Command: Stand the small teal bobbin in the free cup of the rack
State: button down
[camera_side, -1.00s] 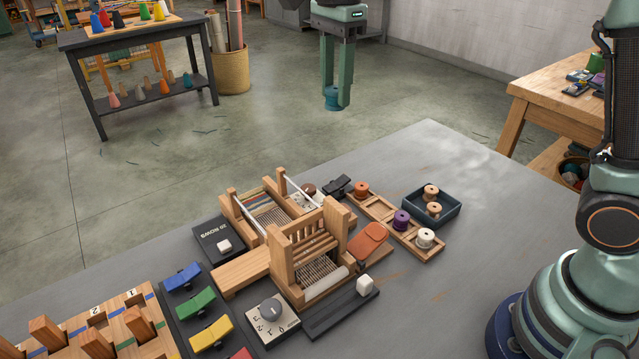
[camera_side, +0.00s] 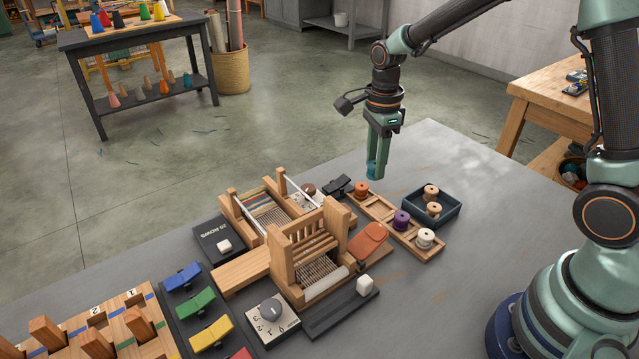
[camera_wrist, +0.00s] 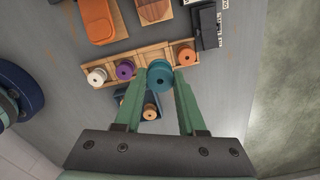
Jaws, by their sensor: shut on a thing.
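The small teal bobbin (camera_side: 374,169) is held between the fingertips of my gripper (camera_side: 377,160), which is shut on it. In the side view it appears above the far end of the wooden rack (camera_side: 411,243). The rack holds an orange bobbin (camera_side: 361,188), a purple bobbin (camera_side: 401,218) and a white bobbin (camera_side: 425,238). The free cup (camera_side: 381,206) lies between the orange and purple ones.
A dark tray (camera_side: 457,212) with two tan bobbins (camera_side: 433,208) stands close beside the rack. A small wooden loom (camera_side: 310,250), an orange pad (camera_side: 368,242) and a black clamp-like piece (camera_side: 337,187) are on the other side. The grey table's right part is clear.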

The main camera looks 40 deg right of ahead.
jog(key=shift+s+d+f, duration=0.2)
jog(key=shift+d+f, duration=0.05)
jog(key=shift+f, duration=0.85)
jog(key=shift+s+d+f, duration=0.25)
jog(key=shift+d+f, duration=0.05)
jog(key=shift+f, duration=0.75)
jog(key=shift+s+d+f, duration=0.2)
jog(key=shift+d+f, duration=0.05)
jog(key=shift+f, duration=0.85)
jog(key=shift+f, duration=0.7)
jog(key=shift+f, duration=0.3)
jog(key=shift+f, duration=0.6)
grip_release()
jog(key=shift+r, duration=3.75)
